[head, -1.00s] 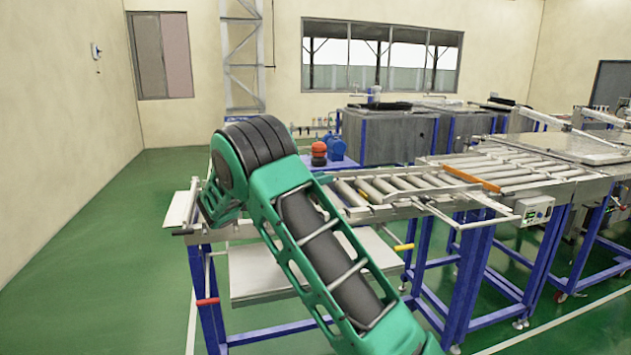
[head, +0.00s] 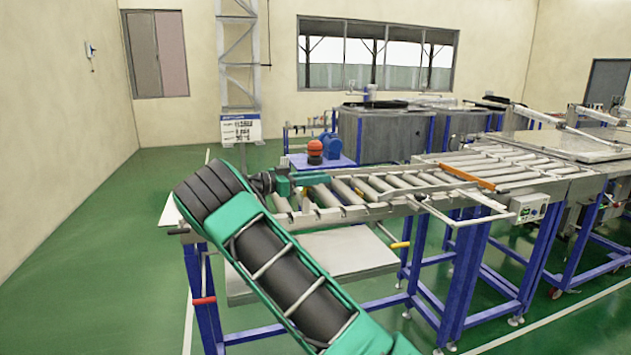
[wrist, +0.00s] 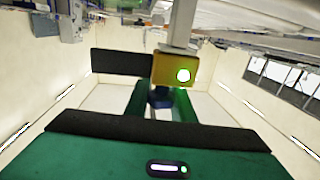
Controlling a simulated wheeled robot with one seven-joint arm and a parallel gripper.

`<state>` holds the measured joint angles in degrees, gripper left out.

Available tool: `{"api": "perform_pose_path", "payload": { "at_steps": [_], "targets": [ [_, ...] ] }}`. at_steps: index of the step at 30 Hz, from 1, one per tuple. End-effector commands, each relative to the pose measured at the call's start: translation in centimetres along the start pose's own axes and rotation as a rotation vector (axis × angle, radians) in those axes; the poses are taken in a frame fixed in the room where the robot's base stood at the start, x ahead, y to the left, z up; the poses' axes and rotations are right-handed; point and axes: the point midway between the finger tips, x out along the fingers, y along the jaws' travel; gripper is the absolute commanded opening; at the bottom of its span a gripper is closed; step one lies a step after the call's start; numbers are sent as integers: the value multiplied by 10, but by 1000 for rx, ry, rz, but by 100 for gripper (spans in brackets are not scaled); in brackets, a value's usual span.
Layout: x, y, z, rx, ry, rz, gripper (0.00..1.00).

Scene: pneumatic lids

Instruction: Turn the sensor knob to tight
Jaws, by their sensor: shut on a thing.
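In the wrist view, a yellow sensor block (wrist: 170,70) with a round bright white spot on its face hangs from a grey post. A small dark blue knob (wrist: 160,96) sits just below it. My gripper (wrist: 160,108) is shut on the knob, with a green finger on each side. The knob's turn angle cannot be read. In the head view, my green gripper (head: 305,179) is over the near left end of the roller conveyor.
The roller conveyor (head: 395,186) runs back right, with an orange bar (head: 468,177) across it. A blue table (head: 318,161) with a red-orange device stands behind my gripper. Grey tanks (head: 385,133) stand farther back. Green floor at left is free.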

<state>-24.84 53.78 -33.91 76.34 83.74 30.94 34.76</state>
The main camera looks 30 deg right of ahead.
Motion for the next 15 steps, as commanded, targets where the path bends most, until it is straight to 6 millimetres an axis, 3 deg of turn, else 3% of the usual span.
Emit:
{"api": "perform_pose_path", "payload": {
  "at_steps": [5, 6, 8, 15],
  "targets": [
    [-3, -4, 1, -2, -2, -15, 0],
    [-3, -4, 1, -2, -2, -15, 27],
    [-3, -4, 1, -2, -2, -14, 41],
    [-1, -2, 0, -1, -1, -7, 41]
  ]
}}
